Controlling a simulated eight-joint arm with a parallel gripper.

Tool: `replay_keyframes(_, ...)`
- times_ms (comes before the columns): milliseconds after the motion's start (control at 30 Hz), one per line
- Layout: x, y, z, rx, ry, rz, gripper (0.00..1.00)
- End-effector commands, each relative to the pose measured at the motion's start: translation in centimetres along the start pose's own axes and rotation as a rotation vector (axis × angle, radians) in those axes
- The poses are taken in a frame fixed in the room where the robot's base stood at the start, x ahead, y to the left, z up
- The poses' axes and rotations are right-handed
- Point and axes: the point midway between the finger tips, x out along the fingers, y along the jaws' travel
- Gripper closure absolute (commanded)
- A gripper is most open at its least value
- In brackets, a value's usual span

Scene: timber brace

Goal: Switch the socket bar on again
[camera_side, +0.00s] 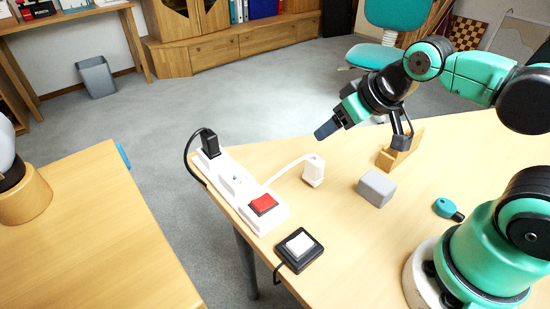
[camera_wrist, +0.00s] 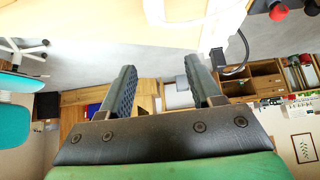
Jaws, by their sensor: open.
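The white socket bar (camera_side: 236,181) lies along the left edge of the wooden table in the side view. Its red rocker switch (camera_side: 263,203) is at the near end; I cannot tell which way it is tipped. A black plug (camera_side: 209,143) sits in the far end. A white plug (camera_side: 313,170) stands on the table right of the bar, its cable running to the bar. My gripper (camera_side: 328,129) is open and empty, above the table beyond the white plug, clear of the bar. In the wrist view, both fingers of my gripper (camera_wrist: 160,76) are apart with nothing between them.
A white button on a black base (camera_side: 299,246) lies near the table's front-left edge. A grey block (camera_side: 376,188), a teal key-shaped object (camera_side: 448,208) and a wooden piece (camera_side: 400,152) are to the right. A second table (camera_side: 105,240) stands left across a gap.

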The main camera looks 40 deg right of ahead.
Motion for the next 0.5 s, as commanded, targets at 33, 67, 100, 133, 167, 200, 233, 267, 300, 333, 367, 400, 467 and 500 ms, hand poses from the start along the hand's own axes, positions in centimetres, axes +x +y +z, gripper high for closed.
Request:
replay_keyframes(33, 0.0, 0.0, 0.0, 0.0, 0.0, 0.0, 0.59)
replay_keyframes(67, 0.0, 0.0, 0.0, 0.0, 0.0, 0.0, 0.68)
replay_keyframes(100, 0.0, 0.0, 0.0, 0.0, 0.0, 0.0, 0.79)
replay_keyframes(133, 0.0, 0.0, 0.0, 0.0, 0.0, 0.0, 0.88)
replay_keyframes(167, 0.0, 0.0, 0.0, 0.0, 0.0, 0.0, 0.96)
replay_keyframes(200, 0.0, 0.0, 0.0, 0.0, 0.0, 0.0, 1.0)
replay_keyframes(233, 0.0, 0.0, 0.0, 0.0, 0.0, 0.0, 1.0)
replay_keyframes(267, 0.0, 0.0, 0.0, 0.0, 0.0, 0.0, 1.0)
replay_keyframes(300, 0.0, 0.0, 0.0, 0.0, 0.0, 0.0, 1.0)
replay_keyframes(333, 0.0, 0.0, 0.0, 0.0, 0.0, 0.0, 1.0)
replay_keyframes(367, 0.0, 0.0, 0.0, 0.0, 0.0, 0.0, 1.0)
replay_keyframes(400, 0.0, 0.0, 0.0, 0.0, 0.0, 0.0, 1.0)
replay_keyframes(467, 0.0, 0.0, 0.0, 0.0, 0.0, 0.0, 1.0)
replay_keyframes(500, 0.0, 0.0, 0.0, 0.0, 0.0, 0.0, 1.0)
